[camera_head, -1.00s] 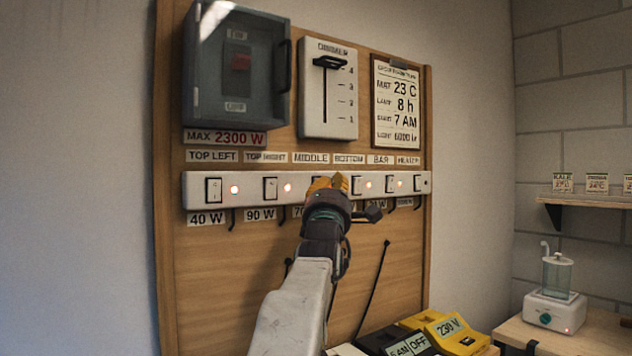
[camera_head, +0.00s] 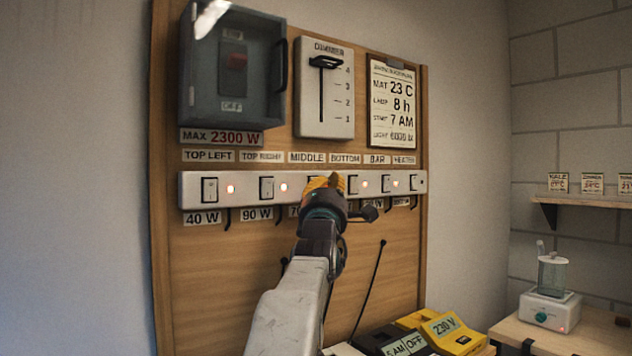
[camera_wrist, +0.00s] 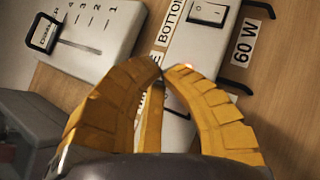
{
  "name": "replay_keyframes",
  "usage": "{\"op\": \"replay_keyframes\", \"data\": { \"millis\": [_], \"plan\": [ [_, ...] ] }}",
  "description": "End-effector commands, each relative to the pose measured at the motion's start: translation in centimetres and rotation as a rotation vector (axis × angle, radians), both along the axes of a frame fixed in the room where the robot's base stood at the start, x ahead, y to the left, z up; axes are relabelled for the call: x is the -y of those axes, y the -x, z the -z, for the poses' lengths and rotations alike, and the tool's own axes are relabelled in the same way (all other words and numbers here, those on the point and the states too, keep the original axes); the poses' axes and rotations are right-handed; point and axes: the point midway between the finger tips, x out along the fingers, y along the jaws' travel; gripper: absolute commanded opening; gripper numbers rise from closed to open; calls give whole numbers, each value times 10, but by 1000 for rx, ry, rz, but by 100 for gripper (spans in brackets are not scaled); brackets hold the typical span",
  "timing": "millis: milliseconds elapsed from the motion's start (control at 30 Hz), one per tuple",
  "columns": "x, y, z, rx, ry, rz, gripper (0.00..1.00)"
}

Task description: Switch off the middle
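The white switch strip (camera_head: 248,190) runs across the wooden board under a row of labels. The MIDDLE label (camera_head: 307,158) shows above it, but the middle switch itself is hidden behind my gripper (camera_head: 334,180) in the head view. In the wrist view my gripper's yellow fingers (camera_wrist: 164,66) arch together with tips almost meeting, nothing seen between them. The tips are over the strip beside a glowing lamp (camera_wrist: 185,66). The bottom switch (camera_wrist: 208,14) shows beyond them. Whether the tips touch the strip I cannot tell.
Top left switch (camera_head: 209,190) and top right switch (camera_head: 267,188) have lit red lamps beside them. Above are a grey breaker box (camera_head: 205,105), a dimmer (camera_head: 338,115) and a notice (camera_head: 392,135). Yellow and black boxes (camera_head: 440,332) stand below right.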

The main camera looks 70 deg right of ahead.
Motion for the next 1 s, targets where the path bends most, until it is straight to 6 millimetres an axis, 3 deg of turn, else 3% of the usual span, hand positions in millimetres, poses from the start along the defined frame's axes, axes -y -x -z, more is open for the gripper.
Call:
{"op": "replay_keyframes", "data": {
  "millis": [1000],
  "plan": [
    [5, -6, -1, -3, 0, -6, 0]
  ]
}}
